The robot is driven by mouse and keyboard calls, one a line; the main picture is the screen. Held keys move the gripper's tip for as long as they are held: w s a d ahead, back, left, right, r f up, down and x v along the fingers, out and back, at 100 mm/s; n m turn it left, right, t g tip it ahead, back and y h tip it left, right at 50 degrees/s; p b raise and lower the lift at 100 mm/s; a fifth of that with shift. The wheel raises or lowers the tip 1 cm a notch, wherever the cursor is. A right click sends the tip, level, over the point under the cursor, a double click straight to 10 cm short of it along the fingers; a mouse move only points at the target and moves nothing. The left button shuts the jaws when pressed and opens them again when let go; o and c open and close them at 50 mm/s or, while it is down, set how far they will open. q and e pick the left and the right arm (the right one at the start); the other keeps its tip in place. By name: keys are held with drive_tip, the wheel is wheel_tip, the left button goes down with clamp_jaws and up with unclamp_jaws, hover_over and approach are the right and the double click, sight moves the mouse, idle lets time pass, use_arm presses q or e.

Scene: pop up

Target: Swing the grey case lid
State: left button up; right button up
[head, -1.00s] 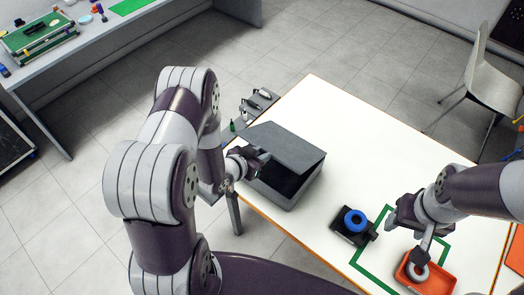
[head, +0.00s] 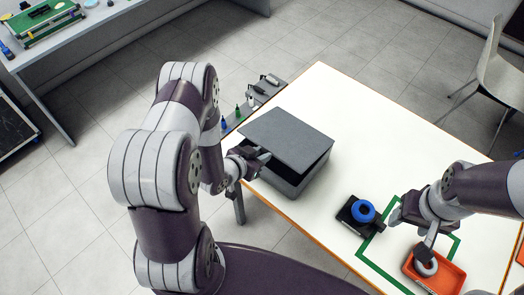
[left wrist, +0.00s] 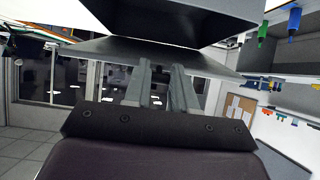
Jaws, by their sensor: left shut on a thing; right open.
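The grey case (head: 282,180) stands on the near left part of the white table. In the left wrist view the fingers (left wrist: 162,78) reach the lid's edge (left wrist: 100,48), with the case body (left wrist: 190,14) beyond. My right gripper (head: 424,246) is open, over the orange tray at the right; its fingertips are partly hard to make out.
A black block with a blue ring (head: 363,211) lies right of the case. The orange tray (head: 451,281) holds a pale ring (head: 427,267). A grey rack with bottles (head: 256,98) is behind the case. The white table's (head: 375,130) middle and back are clear.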

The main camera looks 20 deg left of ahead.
use_arm(q)
drive_tip(key=shift+s+a+f+b, duration=0.1)
drive_tip(key=shift+s+f+b, duration=0.2)
drive_tip(key=shift+f, duration=0.5)
drive_tip(key=f+b, duration=0.1)
drive_tip(key=f, duration=0.1)
drive_tip(key=f+b, duration=0.2)
drive_tip(key=s+f+b, duration=0.1)
drive_tip(key=f+b, duration=0.1)
drive_tip(key=shift+a+f, duration=0.15)
drive_tip(key=shift+f, duration=0.05)
drive_tip(key=o, duration=0.9)
drive_tip(key=shift+w+r, duration=0.1)
drive_tip(key=shift+r, duration=0.15)
drive_tip(key=v, duration=1.2)
drive_tip(key=shift+s+r, duration=0.15)
drive_tip(key=shift+s, duration=0.2)
